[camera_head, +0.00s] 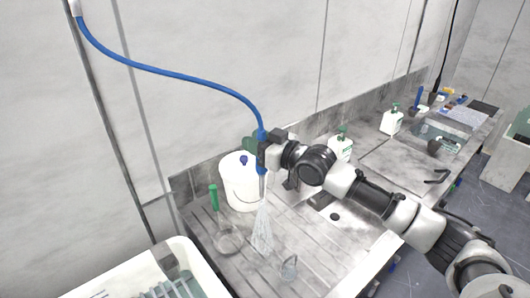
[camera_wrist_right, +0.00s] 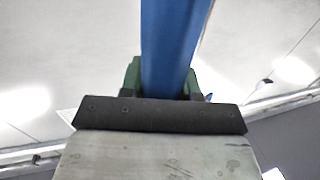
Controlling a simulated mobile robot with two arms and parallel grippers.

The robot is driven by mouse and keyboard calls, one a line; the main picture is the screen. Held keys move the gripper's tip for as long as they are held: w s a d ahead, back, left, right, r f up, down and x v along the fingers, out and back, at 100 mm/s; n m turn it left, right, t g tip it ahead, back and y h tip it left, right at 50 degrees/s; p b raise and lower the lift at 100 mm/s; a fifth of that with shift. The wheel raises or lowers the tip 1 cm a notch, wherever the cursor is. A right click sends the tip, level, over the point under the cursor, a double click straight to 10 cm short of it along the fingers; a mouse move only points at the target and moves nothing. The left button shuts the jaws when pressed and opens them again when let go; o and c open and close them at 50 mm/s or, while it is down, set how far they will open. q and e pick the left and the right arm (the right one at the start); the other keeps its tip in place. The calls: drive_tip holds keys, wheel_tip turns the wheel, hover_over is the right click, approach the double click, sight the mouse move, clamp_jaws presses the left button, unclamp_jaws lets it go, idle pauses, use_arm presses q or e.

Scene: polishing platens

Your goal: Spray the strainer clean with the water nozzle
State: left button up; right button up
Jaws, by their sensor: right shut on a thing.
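My right gripper (camera_head: 266,155) is shut on the blue water nozzle (camera_head: 262,183) at the end of a blue hose, above the sink's draining board. The nozzle points down, and a pale spray of water (camera_head: 262,228) fans out below it. The strainer (camera_head: 229,241), with a green handle (camera_head: 213,198) and a round head, lies on the ribbed board just left of the spray. I cannot tell whether the spray's edge touches it. In the right wrist view the blue nozzle or hose (camera_wrist_right: 170,45) runs up from the gripper. My left gripper is not in view.
A white bucket (camera_head: 238,188) stands behind the spray. A small greyish clear item (camera_head: 289,268) lies to its right. White bottles (camera_head: 341,147) stand along the wall. A white tray (camera_head: 185,248) is at the lower left. The blue hose (camera_head: 175,75) arcs to the wall.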

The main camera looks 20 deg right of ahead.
drive_tip(key=w+a+b, duration=0.4)
drive_tip(key=w+b, duration=0.8)
drive_tip(key=b, duration=0.1)
drive_tip(key=shift+w+a+b, duration=0.2)
drive_tip(key=shift+w+b, duration=0.05)
drive_tip(key=shift+b, duration=0.05)
